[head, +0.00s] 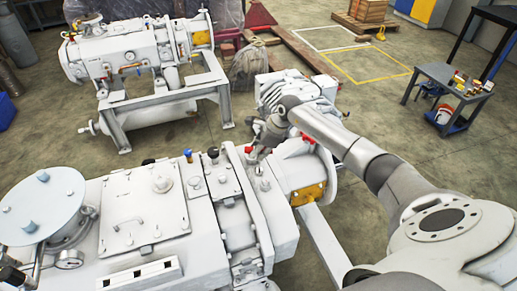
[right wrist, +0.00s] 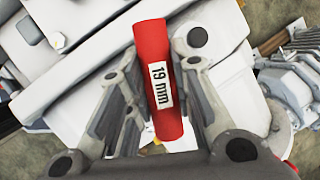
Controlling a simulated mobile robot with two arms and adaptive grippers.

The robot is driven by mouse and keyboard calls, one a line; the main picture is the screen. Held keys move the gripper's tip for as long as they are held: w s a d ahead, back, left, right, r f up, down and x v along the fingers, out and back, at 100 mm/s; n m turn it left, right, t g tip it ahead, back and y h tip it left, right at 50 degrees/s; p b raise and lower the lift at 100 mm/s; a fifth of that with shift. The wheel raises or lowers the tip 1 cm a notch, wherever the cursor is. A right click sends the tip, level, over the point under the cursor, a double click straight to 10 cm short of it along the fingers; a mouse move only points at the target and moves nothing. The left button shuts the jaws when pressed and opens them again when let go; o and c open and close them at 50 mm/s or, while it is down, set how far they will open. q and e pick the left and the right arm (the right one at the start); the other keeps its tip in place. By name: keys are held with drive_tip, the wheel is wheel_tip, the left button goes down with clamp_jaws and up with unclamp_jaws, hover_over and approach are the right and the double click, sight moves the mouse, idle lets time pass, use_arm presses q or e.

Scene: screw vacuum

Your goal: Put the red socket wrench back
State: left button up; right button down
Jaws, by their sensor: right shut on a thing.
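The red socket wrench, a red cylinder with a white "19 mm" label, shows in the right wrist view (right wrist: 155,45). My right gripper (right wrist: 153,62) is shut on it, with a finger on each side. In the head view my right gripper (head: 259,151) is over the right end of the near white vacuum machine (head: 140,215). A small red tip (head: 248,150) shows beside the fingers there. The wrench's far end is hard to make out. My left gripper is not in view.
A second white machine (head: 135,55) stands on a metal frame at the back left. A dark cart (head: 440,75) with small items on top stands at the right. Open floor lies between the machines and the cart.

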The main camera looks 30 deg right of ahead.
drive_tip(key=c, duration=1.7)
unclamp_jaws()
drive_tip(key=shift+f, duration=0.15)
drive_tip(key=o, duration=0.4)
drive_tip(key=shift+r, duration=0.3)
drive_tip(key=shift+b+v, duration=2.2)
drive_tip(key=shift+v, duration=3.75)
drive_tip(key=shift+s+d+f, duration=0.1)
drive_tip(key=shift+d+f, duration=0.05)
